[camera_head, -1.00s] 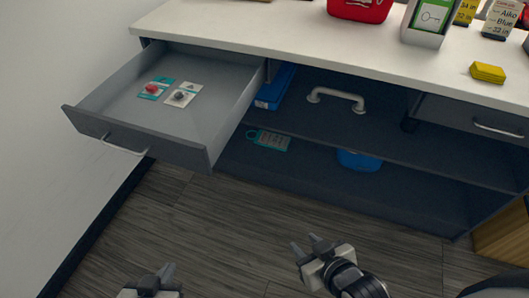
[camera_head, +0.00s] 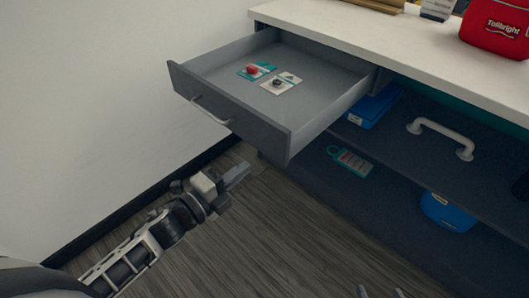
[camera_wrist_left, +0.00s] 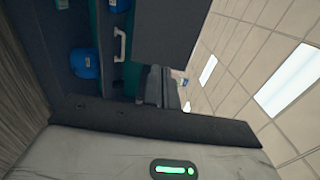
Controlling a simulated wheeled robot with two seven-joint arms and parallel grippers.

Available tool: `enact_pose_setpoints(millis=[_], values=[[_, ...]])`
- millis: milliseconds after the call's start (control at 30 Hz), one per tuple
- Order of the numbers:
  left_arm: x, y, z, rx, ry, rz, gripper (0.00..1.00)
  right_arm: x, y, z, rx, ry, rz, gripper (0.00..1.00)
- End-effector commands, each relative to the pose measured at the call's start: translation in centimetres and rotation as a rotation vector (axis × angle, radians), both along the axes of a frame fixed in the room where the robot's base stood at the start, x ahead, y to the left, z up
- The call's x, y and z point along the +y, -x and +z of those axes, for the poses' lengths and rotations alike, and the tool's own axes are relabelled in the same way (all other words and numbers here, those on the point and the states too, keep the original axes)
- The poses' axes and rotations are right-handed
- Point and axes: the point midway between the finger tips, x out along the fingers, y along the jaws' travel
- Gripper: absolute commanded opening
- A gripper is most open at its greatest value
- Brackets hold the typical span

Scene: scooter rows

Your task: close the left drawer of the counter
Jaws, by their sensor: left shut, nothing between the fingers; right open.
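The left drawer (camera_head: 232,112) of the counter is pulled out in the head view, with a grey front and a curved metal handle (camera_head: 210,112). Two small carded packets (camera_head: 268,79) lie inside it. My left gripper (camera_head: 238,174) is shut and empty, below and in front of the drawer front, apart from it in the picture. In the left wrist view its fingers (camera_wrist_left: 160,87) show near a dark panel that looks like the drawer. My right gripper (camera_head: 380,292) is open at the bottom edge, only its fingertips showing.
The white counter top (camera_head: 400,52) carries a red pouch (camera_head: 495,28). Open shelves below hold a blue box (camera_head: 372,106), a white grab handle (camera_head: 442,137), a teal-edged card (camera_head: 350,161) and a blue container (camera_head: 447,212). A white wall (camera_head: 90,100) stands left; wood floor lies in front.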

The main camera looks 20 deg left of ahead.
Motion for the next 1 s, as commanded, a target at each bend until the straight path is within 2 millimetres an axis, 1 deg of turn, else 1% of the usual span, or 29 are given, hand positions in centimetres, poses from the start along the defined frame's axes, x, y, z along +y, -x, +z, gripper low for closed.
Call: enact_pose_setpoints(millis=[33,200,300,400,600,1000], values=[[-0.5,-1.3,0.2,-0.003,0.001,0.001,0.0,0.0,0.0,0.1,0.001,0.003,0.0,0.59],[-1.8,-4.4,0.2,0.0,0.002,0.001,0.0,-0.1,0.1,0.2,0.005,0.006,0.0,0.59],[-2.4,-5.8,0.1,0.001,0.003,0.002,0.0,-0.1,0.1,0.2,0.005,0.009,0.001,0.59],[-2.8,-6.7,0.0,0.002,0.004,0.002,0.0,-0.1,0.1,0.2,0.006,0.011,0.001,0.59],[-3.1,-7.5,0.0,0.002,0.003,0.001,0.0,-0.1,0.1,0.2,0.006,0.013,0.002,0.59],[-3.0,-7.6,-0.1,0.002,0.003,0.006,0.0,-0.2,0.0,0.1,0.004,0.016,0.003,0.59]])
